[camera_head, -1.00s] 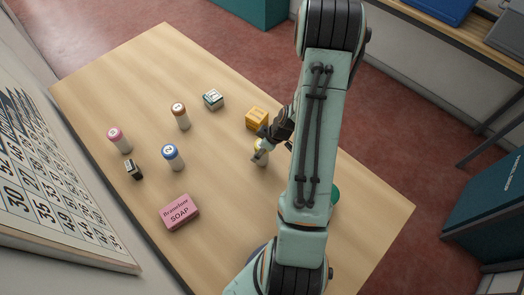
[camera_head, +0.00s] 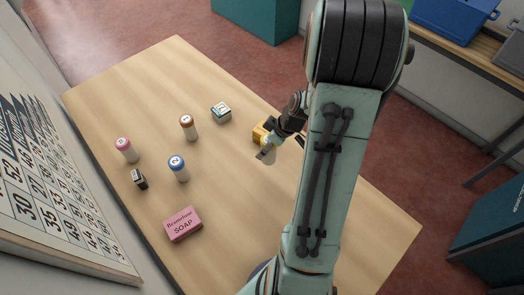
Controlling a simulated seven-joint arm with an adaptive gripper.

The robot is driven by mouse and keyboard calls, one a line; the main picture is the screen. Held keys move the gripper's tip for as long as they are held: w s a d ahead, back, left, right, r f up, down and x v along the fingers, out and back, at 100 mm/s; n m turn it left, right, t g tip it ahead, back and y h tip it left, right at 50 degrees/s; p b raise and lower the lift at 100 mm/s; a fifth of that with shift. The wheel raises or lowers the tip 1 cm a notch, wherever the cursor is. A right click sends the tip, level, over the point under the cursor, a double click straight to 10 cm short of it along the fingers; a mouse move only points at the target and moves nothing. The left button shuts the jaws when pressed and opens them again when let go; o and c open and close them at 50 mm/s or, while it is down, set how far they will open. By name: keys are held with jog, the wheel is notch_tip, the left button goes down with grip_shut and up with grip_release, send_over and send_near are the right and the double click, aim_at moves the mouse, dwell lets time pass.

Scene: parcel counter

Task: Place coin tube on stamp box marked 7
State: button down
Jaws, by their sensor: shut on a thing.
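My gripper (camera_head: 267,153) is shut on a white coin tube with a yellow cap (camera_head: 270,159), which the fingers partly cover. It is in front of the yellow-orange stamp box (camera_head: 259,132) and hides part of it. I cannot tell how high the tube is above the table. A teal and white stamp box (camera_head: 221,113) lies further back, to the left. A small black and white box (camera_head: 139,179) lies at the left. The marks on the boxes are too small to read surely. Other white tubes stand upright: pink-capped (camera_head: 127,151), brown-capped (camera_head: 189,128), blue-capped (camera_head: 179,169).
A pink soap box (camera_head: 183,224) lies on the wooden table (camera_head: 120,98) near its front left. A large number calendar (camera_head: 55,215) is beyond the left edge. The table is clear between the soap and my arm.

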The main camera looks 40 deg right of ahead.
jog(key=shift+r+m, duration=0.4)
jog(key=shift+r, duration=0.15)
jog(key=shift+s+d+r+m+h, duration=0.1)
jog(key=shift+s+m+h, duration=0.1)
jog(key=shift+m+h, duration=0.3)
jog(key=w+d+r+m+h, duration=0.3)
jog(key=w+d+r+m, duration=0.25)
jog(key=m, duration=0.25)
jog(key=n, duration=0.2)
send_over(220, 107)
jog(key=shift+y, duration=0.4)
jog(key=f, duration=0.7)
jog(key=shift+s+a, duration=0.2)
jog(key=shift+s, duration=0.2)
jog(key=shift+w+d+f, duration=0.15)
jog(key=shift+w+f, duration=0.2)
jog(key=shift+f, duration=1.7)
jog(key=shift+f, duration=0.15)
